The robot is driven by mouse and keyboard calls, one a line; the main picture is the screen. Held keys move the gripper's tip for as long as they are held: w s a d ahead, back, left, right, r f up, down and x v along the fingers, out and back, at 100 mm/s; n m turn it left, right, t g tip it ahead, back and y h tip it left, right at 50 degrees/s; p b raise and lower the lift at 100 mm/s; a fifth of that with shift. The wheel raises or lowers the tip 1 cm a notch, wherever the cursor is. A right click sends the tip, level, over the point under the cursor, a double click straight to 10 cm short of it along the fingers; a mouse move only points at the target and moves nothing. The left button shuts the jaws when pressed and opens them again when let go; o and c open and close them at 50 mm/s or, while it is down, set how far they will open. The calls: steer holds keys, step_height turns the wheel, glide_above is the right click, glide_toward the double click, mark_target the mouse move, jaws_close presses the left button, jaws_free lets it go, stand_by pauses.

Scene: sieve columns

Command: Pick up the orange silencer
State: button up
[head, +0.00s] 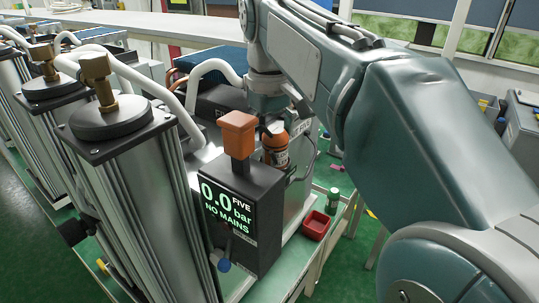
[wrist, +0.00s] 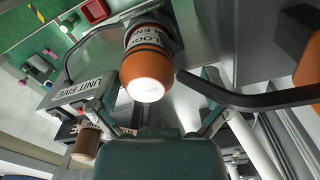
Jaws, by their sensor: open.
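The orange silencer (head: 275,147) is a small upright cylinder with dark bands, beside the black display unit in the head view. In the wrist view the silencer (wrist: 148,70) shows large near the top centre, with a pale round end facing the camera and partly readable lettering. My gripper (head: 273,115) is open and above the silencer in the head view, hiding part of its top. In the wrist view my gripper's fingers (wrist: 163,112) spread to both sides below the silencer's pale end. I cannot tell whether either finger touches it.
A square orange knob (head: 238,132) stands on the display unit (head: 242,215), close left of the silencer. Metal columns (head: 150,200) and white hoses (head: 212,72) crowd the left. A red tray (head: 316,225) lies at the bench's right. A brown cylinder (wrist: 87,143) shows at lower left.

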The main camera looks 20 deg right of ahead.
mark_target(275, 151)
steer(key=f, duration=0.1)
steer(key=d+f, duration=0.1)
steer(key=f, duration=0.1)
steer(key=shift+w+d+f, duration=0.1)
steer(key=shift+d, duration=0.25)
steer(key=shift+a, duration=0.45)
steer(key=c, duration=1.1)
steer(key=shift+d, duration=0.15)
